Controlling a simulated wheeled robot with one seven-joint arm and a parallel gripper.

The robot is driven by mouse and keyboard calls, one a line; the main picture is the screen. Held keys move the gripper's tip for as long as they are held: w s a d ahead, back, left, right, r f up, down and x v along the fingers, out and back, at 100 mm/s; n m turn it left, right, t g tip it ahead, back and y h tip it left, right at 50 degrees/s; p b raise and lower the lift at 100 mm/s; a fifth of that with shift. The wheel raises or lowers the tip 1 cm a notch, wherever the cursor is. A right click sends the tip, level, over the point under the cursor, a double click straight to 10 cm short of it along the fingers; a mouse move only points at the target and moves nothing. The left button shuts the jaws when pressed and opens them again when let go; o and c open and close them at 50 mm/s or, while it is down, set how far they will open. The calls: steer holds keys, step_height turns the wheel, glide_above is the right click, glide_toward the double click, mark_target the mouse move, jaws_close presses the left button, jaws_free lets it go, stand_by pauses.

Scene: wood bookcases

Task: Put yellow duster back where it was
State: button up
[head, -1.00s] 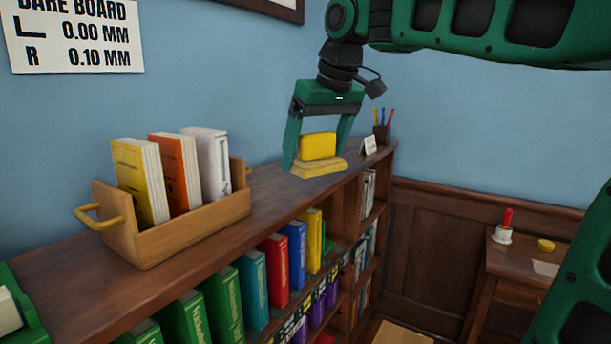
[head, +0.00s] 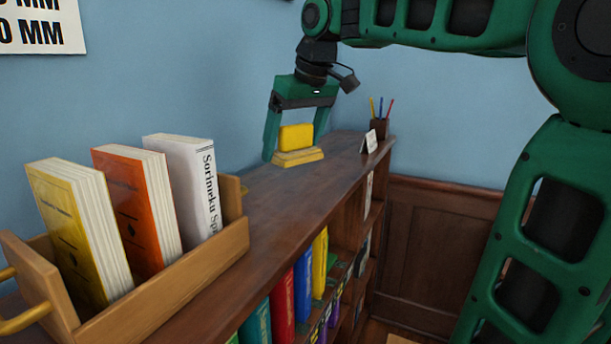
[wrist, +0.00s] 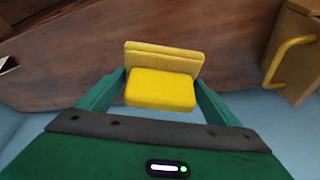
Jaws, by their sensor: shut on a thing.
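The yellow duster (head: 297,139) is a yellow block on a paler, wider base. My gripper (head: 296,142) is shut on its upper block, with one green finger on each side. The duster is upright at the bookcase top (head: 300,185), near the wall, to the right of the book tray. I cannot tell whether its base touches the wood. In the wrist view the duster (wrist: 160,90) sits between the fingers (wrist: 160,95), with the brown wood top beyond it.
A wooden tray (head: 180,283) with yellow, orange and white books stands at the left on the bookcase top. A pen cup (head: 379,128) and a small white card (head: 369,142) stand at the far end. The wood between tray and card is mostly clear.

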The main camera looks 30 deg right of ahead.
glide_above(306, 183)
steer(key=s, duration=0.1)
step_height(306, 183, down, 5)
steer(key=shift+s+d+r, duration=0.1)
steer(key=shift+r, duration=0.1)
steer(key=shift+f, duration=2)
steer(key=o, duration=1)
steer(key=shift+f, duration=0.1)
steer(key=v, duration=1.2)
steer(key=shift+d, duration=0.1)
